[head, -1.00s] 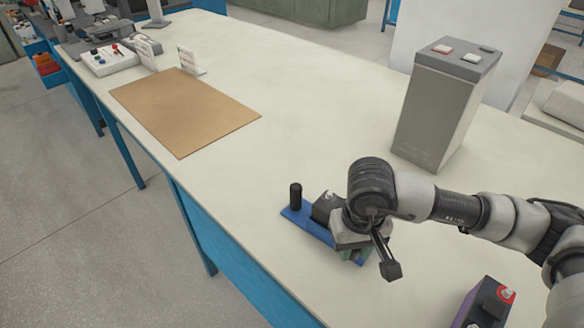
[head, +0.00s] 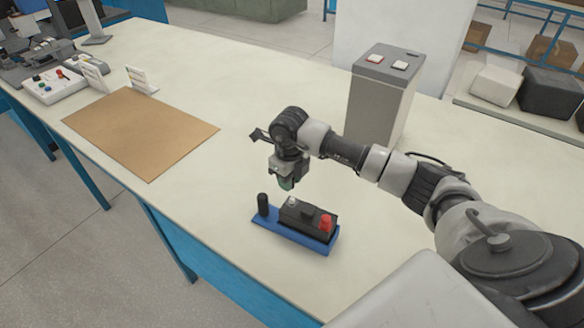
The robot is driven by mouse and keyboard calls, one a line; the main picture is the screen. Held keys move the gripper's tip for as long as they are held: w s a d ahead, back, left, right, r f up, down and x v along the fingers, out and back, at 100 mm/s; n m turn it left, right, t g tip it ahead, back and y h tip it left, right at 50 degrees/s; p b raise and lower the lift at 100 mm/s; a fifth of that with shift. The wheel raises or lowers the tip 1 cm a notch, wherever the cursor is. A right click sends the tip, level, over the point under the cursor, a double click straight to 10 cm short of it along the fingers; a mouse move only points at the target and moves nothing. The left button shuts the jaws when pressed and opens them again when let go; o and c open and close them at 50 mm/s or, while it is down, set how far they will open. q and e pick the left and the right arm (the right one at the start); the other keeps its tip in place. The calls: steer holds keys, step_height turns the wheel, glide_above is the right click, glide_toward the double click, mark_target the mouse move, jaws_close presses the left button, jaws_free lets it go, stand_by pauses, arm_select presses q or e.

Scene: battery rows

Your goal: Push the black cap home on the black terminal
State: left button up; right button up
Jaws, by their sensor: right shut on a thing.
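A black battery (head: 300,219) sits on a blue tray (head: 274,228) near the bench's front edge. A red cap (head: 325,223) stands at its right end, and a pale metal terminal (head: 292,202) shows bare at its left end. A black upright cylinder (head: 263,205), perhaps the black cap, stands on the left end of the tray, apart from the battery. My left gripper is out of view.
A tall grey box (head: 381,100) with two buttons stands behind my right arm. A brown mat (head: 140,135) lies to the left, with white card stands and a control box (head: 54,84) beyond. The bench between mat and tray is clear.

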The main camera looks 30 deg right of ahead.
mark_target(292, 199)
steer(key=shift+w+d+m, duration=0.1)
steer(key=shift+d+m, duration=0.35)
steer(key=shift+m, duration=0.45)
steer(key=shift+f, duration=0.2)
arm_select(q)
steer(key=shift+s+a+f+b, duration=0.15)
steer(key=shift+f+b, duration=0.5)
steer(key=shift+b, duration=0.1)
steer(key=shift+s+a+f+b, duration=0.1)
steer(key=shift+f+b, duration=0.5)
steer(key=shift+b, duration=0.1)
arm_select(e)
steer(key=shift+f, duration=2.1)
arm_select(q)
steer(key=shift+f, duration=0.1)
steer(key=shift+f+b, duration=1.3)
steer(key=shift+b, duration=0.1)
arm_select(e)
steer(key=shift+f, duration=1.45)
steer(key=o, duration=1.4)
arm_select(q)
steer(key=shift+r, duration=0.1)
arm_select(e)
steer(key=shift+o, duration=0.2)
steer(key=shift+r, duration=0.1)
